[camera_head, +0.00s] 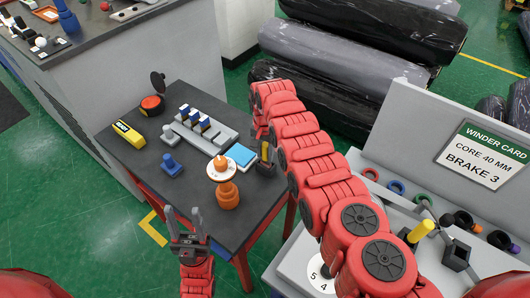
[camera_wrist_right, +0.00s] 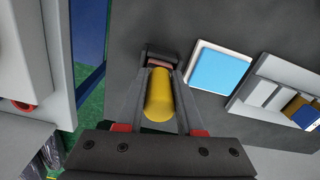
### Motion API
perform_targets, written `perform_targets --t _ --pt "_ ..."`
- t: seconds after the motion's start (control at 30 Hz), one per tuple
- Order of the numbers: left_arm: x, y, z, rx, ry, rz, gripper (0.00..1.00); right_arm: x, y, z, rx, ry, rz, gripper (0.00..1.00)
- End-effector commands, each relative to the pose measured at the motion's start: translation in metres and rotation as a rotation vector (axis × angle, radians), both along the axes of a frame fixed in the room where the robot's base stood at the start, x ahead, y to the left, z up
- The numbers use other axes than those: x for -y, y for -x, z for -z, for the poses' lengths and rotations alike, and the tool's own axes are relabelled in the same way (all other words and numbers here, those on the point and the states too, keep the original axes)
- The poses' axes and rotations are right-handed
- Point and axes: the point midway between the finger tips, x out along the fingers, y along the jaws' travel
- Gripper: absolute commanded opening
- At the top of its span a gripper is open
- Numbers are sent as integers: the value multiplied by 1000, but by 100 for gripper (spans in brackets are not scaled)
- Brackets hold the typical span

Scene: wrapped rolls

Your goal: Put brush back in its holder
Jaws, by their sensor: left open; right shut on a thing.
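My right gripper (camera_head: 266,152) is shut on a yellow cylindrical handle (camera_wrist_right: 159,95), which I take to be the brush. In the right wrist view the handle lies between the two fingers (camera_wrist_right: 160,74), pointing towards the camera. Beyond it is a small brownish part, with a dark block (camera_wrist_right: 163,51) close around or behind it. This block may be the holder; I cannot tell whether the brush sits inside it. In the head view this spot is at the dark table's right edge, partly hidden by my right arm. My left gripper (camera_head: 184,214) is open and empty at the table's front.
On the dark table (camera_head: 190,205) stand an orange piece with a white disc (camera_head: 222,168), a light-blue pad (camera_head: 240,155), a grey rack (camera_head: 205,133), a blue knob (camera_head: 171,165) and a yellow box (camera_head: 129,133). Wrapped rolls (camera_head: 330,53) lie behind. A grey machine (camera_head: 420,130) stands right.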

Motion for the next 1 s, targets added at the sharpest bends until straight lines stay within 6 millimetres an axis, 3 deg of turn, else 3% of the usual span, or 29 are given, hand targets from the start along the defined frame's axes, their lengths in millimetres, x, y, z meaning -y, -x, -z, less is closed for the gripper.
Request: perform_targets --t 0.33,1.0 --pt "0 0 1 0 0 0 50 0 0 1 0 0 0 0" --pt "0 0 20 0 0 0 50 0 0 20 0 0 0 0"
